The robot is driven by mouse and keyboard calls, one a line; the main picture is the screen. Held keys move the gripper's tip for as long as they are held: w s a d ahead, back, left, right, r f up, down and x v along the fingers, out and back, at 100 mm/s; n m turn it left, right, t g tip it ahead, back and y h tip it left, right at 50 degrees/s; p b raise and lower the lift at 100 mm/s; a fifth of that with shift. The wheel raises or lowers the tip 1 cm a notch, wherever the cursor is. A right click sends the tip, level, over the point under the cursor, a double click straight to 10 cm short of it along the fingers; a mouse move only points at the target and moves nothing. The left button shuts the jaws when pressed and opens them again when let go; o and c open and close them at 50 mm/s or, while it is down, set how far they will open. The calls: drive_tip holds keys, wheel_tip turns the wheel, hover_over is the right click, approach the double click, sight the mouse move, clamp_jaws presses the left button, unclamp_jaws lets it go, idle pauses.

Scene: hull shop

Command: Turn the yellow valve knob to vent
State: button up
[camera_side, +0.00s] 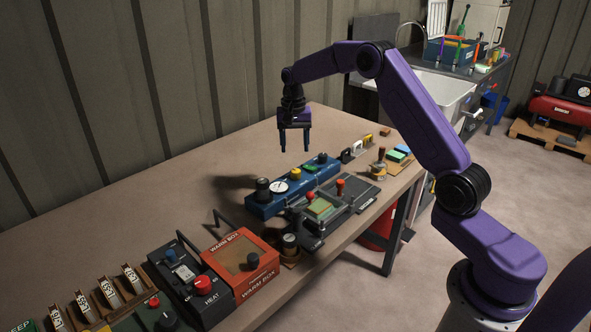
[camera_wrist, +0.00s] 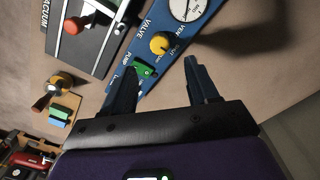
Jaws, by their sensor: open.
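The yellow valve knob (camera_side: 295,174) sits on a long blue panel (camera_side: 262,209) on the bench. In the wrist view the knob (camera_wrist: 160,43) shows beside the words VALVE and VENT on the blue panel (camera_wrist: 207,24); which mark it points at is too small to tell. My gripper (camera_side: 295,149) is open and empty, pointing down above the panel, apart from the knob. In the wrist view my open gripper (camera_wrist: 160,76) has the knob just beyond its fingertips, between them in line. A green switch (camera_wrist: 145,70) by the word PUMP is near the left finger.
An orange warm box (camera_side: 243,262) is at the left. The bench behind the panel is clear.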

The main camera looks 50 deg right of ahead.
sight(296, 171)
wheel_tip(296, 171, down, 9)
drive_tip(key=shift+s+f, duration=0.1)
idle(0.3)
drive_tip(key=c, duration=1)
